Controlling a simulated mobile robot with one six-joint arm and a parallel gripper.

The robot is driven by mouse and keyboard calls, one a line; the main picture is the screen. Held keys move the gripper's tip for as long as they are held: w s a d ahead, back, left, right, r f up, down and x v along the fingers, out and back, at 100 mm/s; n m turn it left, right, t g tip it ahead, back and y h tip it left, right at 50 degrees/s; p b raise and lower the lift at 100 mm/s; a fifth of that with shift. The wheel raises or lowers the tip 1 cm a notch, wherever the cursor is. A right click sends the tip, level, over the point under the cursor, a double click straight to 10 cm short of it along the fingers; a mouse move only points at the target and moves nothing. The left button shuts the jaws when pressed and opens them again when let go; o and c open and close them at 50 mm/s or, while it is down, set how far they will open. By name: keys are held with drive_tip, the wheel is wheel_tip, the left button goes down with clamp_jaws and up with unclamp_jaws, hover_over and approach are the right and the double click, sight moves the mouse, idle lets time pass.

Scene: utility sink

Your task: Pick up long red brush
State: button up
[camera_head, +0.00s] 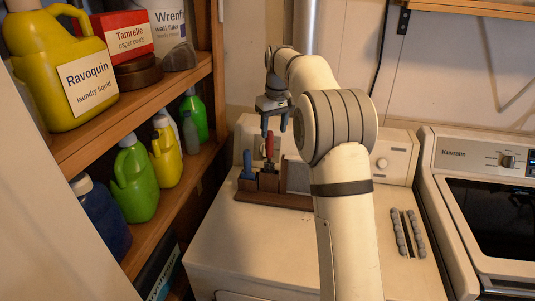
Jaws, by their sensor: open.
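The long red brush (269,147) stands upright in a brown wooden holder (268,182) on top of the white machine. Its red handle points up, and its lower part is hidden in the holder. My gripper (274,130) is open and points down just above the red handle. The handle's top lies close below or between the fingers; I cannot tell whether they touch. A shorter blue-handled tool (247,164) stands in the holder to the left of the red brush.
Shelves on the left hold a yellow laundry jug (62,65) and several green and yellow bottles. Grey knobbly rods (409,233) lie on the white machine (240,240) to the right of my arm. A second machine (485,200) stands at right. The front left of the white top is clear.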

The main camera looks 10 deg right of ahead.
sight(269, 143)
drive_tip(key=w, duration=0.2)
drive_tip(key=shift+w+f, duration=0.15)
drive_tip(key=shift+w, duration=0.2)
drive_tip(key=shift+w+f+p, duration=0.2)
drive_tip(key=shift+f+p, duration=0.05)
drive_tip(key=shift+p, duration=0.05)
drive_tip(key=f, duration=0.2)
drive_tip(key=f+p, duration=0.1)
drive_tip(key=f, duration=0.2)
drive_tip(key=w+f, duration=0.1)
drive_tip(key=f, duration=0.1)
drive_tip(key=shift+a+f+p, duration=0.2)
drive_tip(key=shift+a+p, duration=0.15)
drive_tip(key=shift+a, duration=0.05)
drive_tip(key=shift+s, duration=0.1)
drive_tip(key=shift+c, duration=0.3)
clamp_jaws()
